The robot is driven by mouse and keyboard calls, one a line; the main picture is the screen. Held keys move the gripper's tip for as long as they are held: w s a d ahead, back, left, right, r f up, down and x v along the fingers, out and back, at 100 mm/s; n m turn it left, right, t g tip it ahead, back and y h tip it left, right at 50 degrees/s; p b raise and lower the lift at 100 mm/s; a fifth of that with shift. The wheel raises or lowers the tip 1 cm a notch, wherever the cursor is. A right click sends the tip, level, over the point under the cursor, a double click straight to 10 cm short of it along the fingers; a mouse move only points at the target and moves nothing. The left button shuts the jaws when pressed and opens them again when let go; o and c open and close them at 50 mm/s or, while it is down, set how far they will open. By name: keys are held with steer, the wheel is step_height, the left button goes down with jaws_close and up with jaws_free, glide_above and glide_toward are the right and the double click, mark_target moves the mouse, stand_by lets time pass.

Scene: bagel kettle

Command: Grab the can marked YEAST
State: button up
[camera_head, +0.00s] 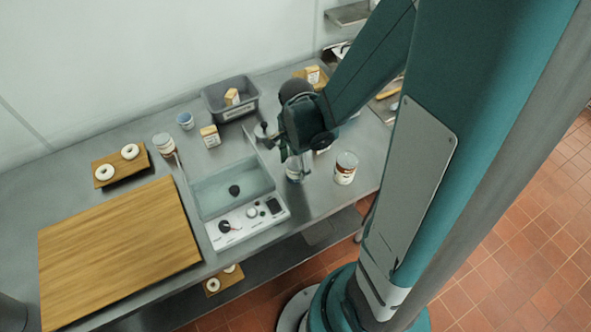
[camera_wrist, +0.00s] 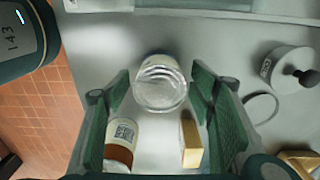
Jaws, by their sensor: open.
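My gripper (camera_head: 296,160) points down over the counter, right of the sink unit. In the wrist view its two green fingers (camera_wrist: 161,88) are open, with a round, clear-looking container (camera_wrist: 160,84) between or just beyond their tips. Its side shows in the head view (camera_head: 293,173), partly hidden by the gripper; I see no grip on it. A white can with a red-brown band (camera_head: 345,168) stands to its right; a similar banded can (camera_wrist: 119,146) shows near the left finger. I cannot read YEAST on any can.
A yellow-sided box (camera_wrist: 190,140) is near the right finger. A lidded metal pot or weight (camera_wrist: 290,70) stands further right. The sink unit (camera_head: 248,218), wooden board (camera_head: 120,250), grey bin (camera_head: 230,113), blue tub (camera_head: 185,120) and another can (camera_head: 164,145) stand to the left.

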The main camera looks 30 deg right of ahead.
steer(key=shift+c, duration=0.2)
steer(key=c, duration=1.1)
steer(key=shift+o, duration=0.2)
steer(key=shift+r, duration=0.1)
steer(key=shift+r+p, duration=0.55)
steer(key=shift+r, duration=4.35)
